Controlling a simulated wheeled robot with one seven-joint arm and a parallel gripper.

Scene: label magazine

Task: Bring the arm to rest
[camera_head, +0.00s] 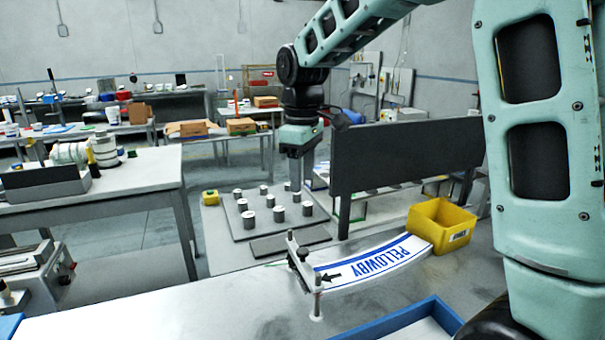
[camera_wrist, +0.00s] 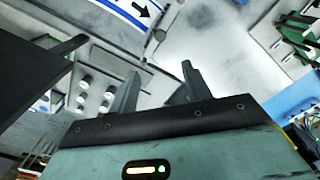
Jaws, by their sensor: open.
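My gripper (camera_head: 296,186) points down in the head view, above the grey board with pegs. In the wrist view its two dark fingers stand apart, so my gripper (camera_wrist: 158,80) is open, with nothing seen between them. My arm is bent, reaching from the right over the bench and down. A white label strip with blue edges and PELLOWBY lettering (camera_head: 372,262) lies on the bench, one end at a small post fixture (camera_head: 304,268). Part of the strip also shows at the top of the wrist view (camera_wrist: 122,8).
A grey board (camera_head: 240,226) with several short metal pegs lies beneath my gripper. A dark upright panel (camera_head: 400,155) stands just right of it. A yellow bin (camera_head: 440,226) and a blue-rimmed tray (camera_head: 395,318) are near my arm. The front left bench top (camera_head: 150,318) is clear.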

